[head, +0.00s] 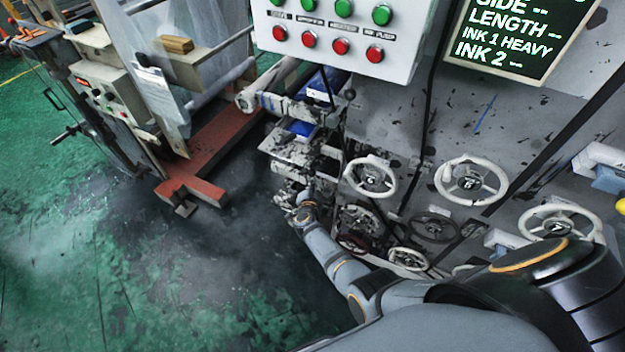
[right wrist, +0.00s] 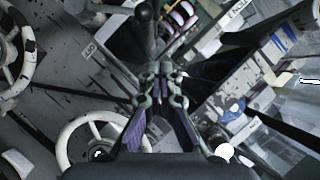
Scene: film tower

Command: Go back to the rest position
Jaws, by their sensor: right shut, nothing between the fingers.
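My right arm reaches from the lower right of the head view toward the grey machine's ink-stained rollers. My right gripper (head: 290,200) is at its end, small and partly lost against the dark, ink-spattered parts. In the right wrist view the fingers of the gripper (right wrist: 160,70) come together at the tips with nothing between them. I cannot tell whether the tips touch the machine. My left gripper is not in view.
The grey machine panel carries white handwheels (head: 370,177) (head: 471,183) close to my right arm. A button box (head: 338,62) and a dark text screen (head: 515,47) are above. A red floor beam (head: 193,188) lies left. The green floor (head: 60,230) is open.

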